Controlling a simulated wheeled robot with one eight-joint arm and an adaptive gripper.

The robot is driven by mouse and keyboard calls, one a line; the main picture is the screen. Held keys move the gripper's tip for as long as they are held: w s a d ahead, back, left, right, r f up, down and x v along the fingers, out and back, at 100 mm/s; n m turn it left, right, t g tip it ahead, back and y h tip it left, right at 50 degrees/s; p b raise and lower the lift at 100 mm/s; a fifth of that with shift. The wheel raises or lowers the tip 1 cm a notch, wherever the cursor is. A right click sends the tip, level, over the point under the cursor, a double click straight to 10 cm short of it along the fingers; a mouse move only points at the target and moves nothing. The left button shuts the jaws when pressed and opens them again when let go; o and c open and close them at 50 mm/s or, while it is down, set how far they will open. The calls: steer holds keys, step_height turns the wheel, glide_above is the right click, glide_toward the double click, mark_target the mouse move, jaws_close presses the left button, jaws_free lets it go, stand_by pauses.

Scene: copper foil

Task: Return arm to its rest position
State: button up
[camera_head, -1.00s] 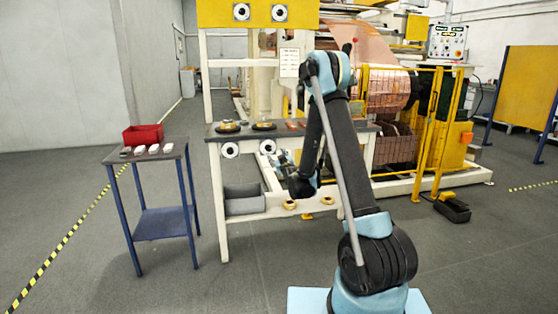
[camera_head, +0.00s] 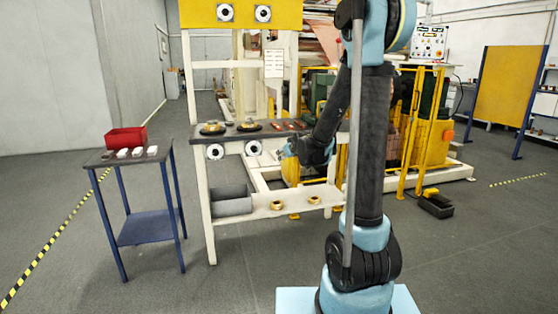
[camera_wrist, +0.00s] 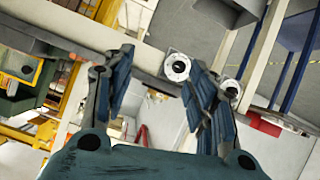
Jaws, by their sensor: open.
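My gripper (camera_wrist: 160,95) is open and empty in the wrist view, its two dark blue fingers well apart with nothing between them. Behind the fingers the wrist view shows parts of the workbench frame and its round white markers. In the head view my arm stands upright, its upper part at the top right and its forearm folded down toward the bench (camera_head: 227,134).
A blue-legged side table (camera_head: 150,228) at left carries a red bin (camera_head: 126,140) and several white pieces. The bench holds round brass-coloured items and a grey bin (camera_head: 231,201) on its lower shelf. Yellow railings (camera_head: 431,130) and machinery stand behind my arm. The floor in front is clear.

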steer(key=s+d+f+m+g+h, duration=0.1)
steer(key=s+d, duration=0.4)
steer(key=s, duration=1)
steer(key=s+d+f+m+g+h, duration=0.1)
steer(key=s+d+f+g, duration=0.3)
steer(key=s, duration=1)
steer(key=s+d+f+m+g+h, duration=0.1)
steer(key=s+d+f+m+g, duration=0.2)
steer(key=s, duration=1.2)
steer(key=d+g, duration=0.1)
steer(key=d, duration=0.2)
steer(key=shift+s+g, duration=0.35)
steer(key=shift+g, duration=0.05)
steer(key=shift+d+f, duration=0.1)
steer(key=shift+w+f, duration=0.2)
steer(key=shift+w, duration=0.3)
